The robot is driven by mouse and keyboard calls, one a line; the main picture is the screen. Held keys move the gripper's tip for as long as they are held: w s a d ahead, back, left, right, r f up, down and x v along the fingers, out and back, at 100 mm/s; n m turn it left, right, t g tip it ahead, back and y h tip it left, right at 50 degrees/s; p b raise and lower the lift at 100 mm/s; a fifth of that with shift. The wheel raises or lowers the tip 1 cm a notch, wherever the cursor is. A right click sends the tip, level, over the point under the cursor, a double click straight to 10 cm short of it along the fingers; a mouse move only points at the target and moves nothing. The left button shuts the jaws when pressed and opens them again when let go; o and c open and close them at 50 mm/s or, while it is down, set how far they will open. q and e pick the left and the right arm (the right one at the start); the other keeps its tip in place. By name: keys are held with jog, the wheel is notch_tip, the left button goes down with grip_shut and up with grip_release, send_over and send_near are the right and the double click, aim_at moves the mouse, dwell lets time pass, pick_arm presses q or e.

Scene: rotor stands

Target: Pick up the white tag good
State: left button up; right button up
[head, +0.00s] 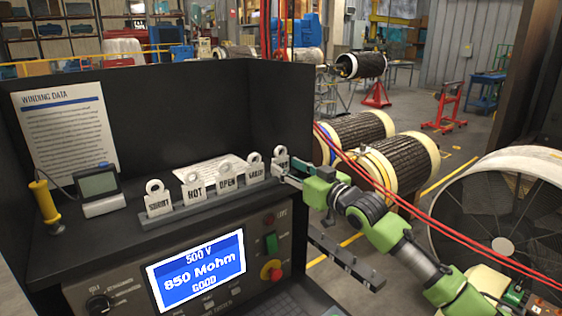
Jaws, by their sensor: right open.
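A row of white tags with ring tops stands in a dark rack (205,206) on the bench shelf. From the left I read SHORT (158,204), HOT (194,190) and OPEN (227,178). The fourth tag (256,177) has lettering too small to read surely. The last white tag (279,158), at the right end, is at my right gripper; its label is not readable, so I cannot tell that it is the good tag. My right gripper (285,171) is open, with its fingers close beside that tag. Contact is unclear. My left gripper is not in view.
A tester screen (197,270) below the shelf reads 500 V, 850 Mohm, GOOD. A yellow-handled probe (45,203) and a small grey meter (99,189) stand at the left. Red cables (385,181) run near my right arm. An empty-looking dark rail (344,260) sits right of the panel.

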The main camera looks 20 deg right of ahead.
aim_at(280, 156)
jog(key=p+x, duration=0.1)
jog(key=x, duration=0.3)
jog(key=shift+s, duration=0.15)
jog(key=shift+c, duration=0.8)
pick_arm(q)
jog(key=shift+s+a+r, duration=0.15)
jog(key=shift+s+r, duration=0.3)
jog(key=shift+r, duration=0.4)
pick_arm(e)
jog(key=c, duration=0.3)
jog(key=shift+c, duration=0.2)
jog(key=shift+r+b, duration=0.35)
jog(key=shift+r, duration=0.1)
notch_tip(280, 156, up, 2)
jog(key=shift+r+b, duration=0.2)
jog(key=shift+b, duration=0.55)
pick_arm(q)
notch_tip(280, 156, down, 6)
jog(key=b, duration=0.4)
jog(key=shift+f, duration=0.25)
pick_arm(e)
jog(key=s+a+r, duration=0.5)
jog(key=s+r, duration=0.4)
jog(key=s, duration=0.4)
jog(key=shift+a+r, duration=0.15)
jog(key=shift+r, duration=0.2)
